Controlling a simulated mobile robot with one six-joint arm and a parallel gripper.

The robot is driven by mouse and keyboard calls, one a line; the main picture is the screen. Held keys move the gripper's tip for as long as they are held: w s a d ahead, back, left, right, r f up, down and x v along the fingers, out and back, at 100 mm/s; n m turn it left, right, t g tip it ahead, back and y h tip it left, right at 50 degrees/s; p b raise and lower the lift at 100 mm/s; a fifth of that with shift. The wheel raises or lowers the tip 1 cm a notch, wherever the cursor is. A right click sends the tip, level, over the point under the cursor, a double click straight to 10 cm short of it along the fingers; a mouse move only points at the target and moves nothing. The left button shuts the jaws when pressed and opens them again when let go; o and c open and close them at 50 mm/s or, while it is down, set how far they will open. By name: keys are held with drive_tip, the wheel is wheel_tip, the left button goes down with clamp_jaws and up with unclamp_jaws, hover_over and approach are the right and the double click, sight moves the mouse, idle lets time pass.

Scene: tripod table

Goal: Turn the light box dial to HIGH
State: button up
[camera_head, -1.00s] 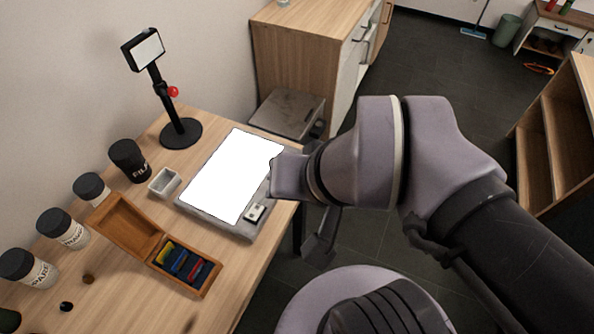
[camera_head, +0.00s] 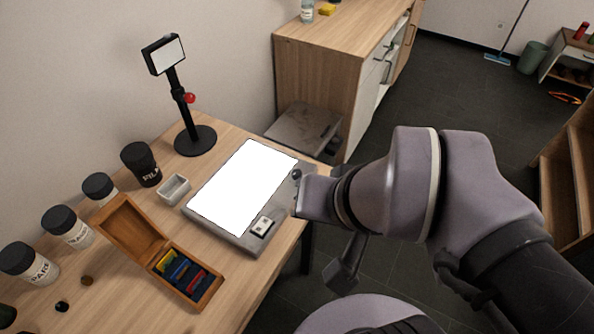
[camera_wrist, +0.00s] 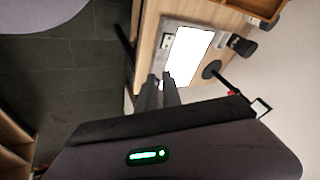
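The light box (camera_head: 201,203) lies on the table with its white panel lit; it also shows in the wrist view (camera_wrist: 165,62). A small black knob, apparently the dial (camera_head: 297,174), sits on its grey border at the right corner. The dial's setting is too small to read. My gripper (camera_wrist: 161,86) shows in the wrist view as two dark fingers with a narrow gap, pointing at the light box's edge. The dial is not distinguishable there. In the head view the end of my arm is beside the dial, and the fingers are hidden.
A small white switch block (camera_head: 262,226) sits on the light box's front border. A wooden cabinet (camera_head: 325,75) is behind.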

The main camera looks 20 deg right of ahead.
drive_tip(key=o, duration=0.7)
drive_tip(key=w+r+n+p, duration=0.1)
drive_tip(key=w, duration=0.1)
drive_tip(key=w+r+n+g+p, duration=0.1)
drive_tip(key=w+r+n+p, duration=0.1)
drive_tip(key=w+d+r+n+p, duration=0.1)
drive_tip(key=r, duration=0.1)
drive_tip(key=shift+w+n+h+p, duration=0.3)
drive_tip(key=shift+w+n, duration=0.1)
drive_tip(key=n+g+h+p, duration=0.1)
drive_tip(key=n+g+p, duration=0.4)
drive_tip(key=n+p, duration=0.75)
hover_over(296, 172)
drive_tip(key=b, duration=0.4)
wheel_tip(296, 172, down, 8)
drive_tip(key=n, duration=0.3)
wheel_tip(296, 172, down, 17)
drive_tip(key=b, duration=0.6)
drive_tip(key=shift+r, duration=0.1)
clamp_jaws()
